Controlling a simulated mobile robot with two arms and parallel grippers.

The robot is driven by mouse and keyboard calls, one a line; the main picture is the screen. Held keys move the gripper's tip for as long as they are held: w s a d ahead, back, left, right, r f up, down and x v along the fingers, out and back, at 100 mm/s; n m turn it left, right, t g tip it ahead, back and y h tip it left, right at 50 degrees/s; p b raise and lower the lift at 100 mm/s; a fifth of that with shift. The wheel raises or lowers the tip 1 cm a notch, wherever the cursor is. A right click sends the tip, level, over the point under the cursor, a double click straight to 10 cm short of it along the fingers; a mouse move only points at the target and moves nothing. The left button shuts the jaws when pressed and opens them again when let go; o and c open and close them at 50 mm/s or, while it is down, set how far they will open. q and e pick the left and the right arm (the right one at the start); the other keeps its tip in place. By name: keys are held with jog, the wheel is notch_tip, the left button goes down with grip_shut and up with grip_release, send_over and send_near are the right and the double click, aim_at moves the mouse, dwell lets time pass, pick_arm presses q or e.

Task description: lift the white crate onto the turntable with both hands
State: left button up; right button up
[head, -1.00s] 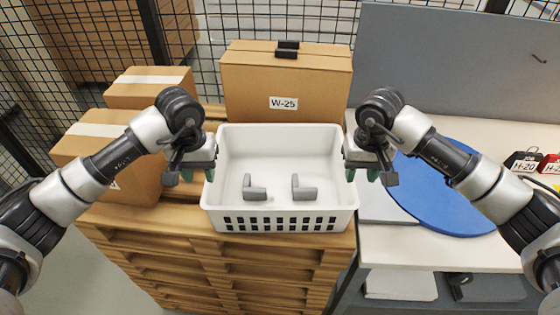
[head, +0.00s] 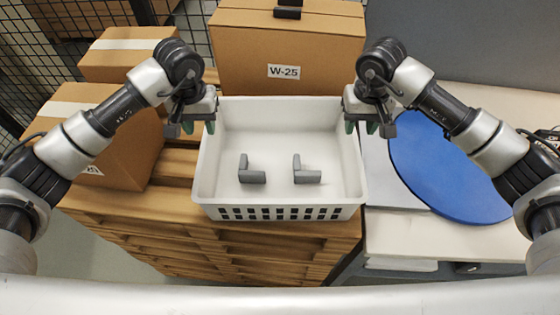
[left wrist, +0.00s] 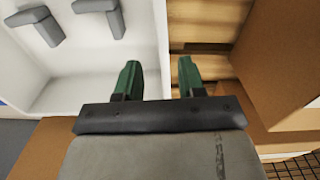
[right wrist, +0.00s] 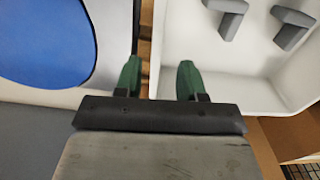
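The white crate (head: 280,213) stands on the wooden pallet stack and holds two grey L-shaped pieces (head: 252,170) (head: 306,171). My left gripper (head: 197,127) is open at the crate's left rim; in the left wrist view its green fingers (left wrist: 160,80) are spread, with the crate's side wall between them in the picture. My right gripper (head: 370,128) is open at the right rim; its fingers (right wrist: 158,80) appear likewise on either side of the wall. I cannot tell whether the fingers touch the crate. The blue turntable (head: 445,165) lies on the bench to the right, empty.
A cardboard box marked W-25 (head: 288,50) stands right behind the crate. More cartons (head: 118,125) (head: 125,58) stand to the left. The pale bench (head: 420,238) adjoins the pallets (head: 190,236) on the right, with a grey panel (head: 480,45) behind it.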

aim_at(205, 142)
pick_arm(q)
notch_tip(205, 142, down, 9)
jog(key=shift+s+r, duration=0.1)
pick_arm(e)
notch_tip(205, 142, down, 9)
jog(key=shift+s+r, duration=0.1)
pick_arm(q)
grip_shut()
pick_arm(e)
grip_shut()
dwell(0.9)
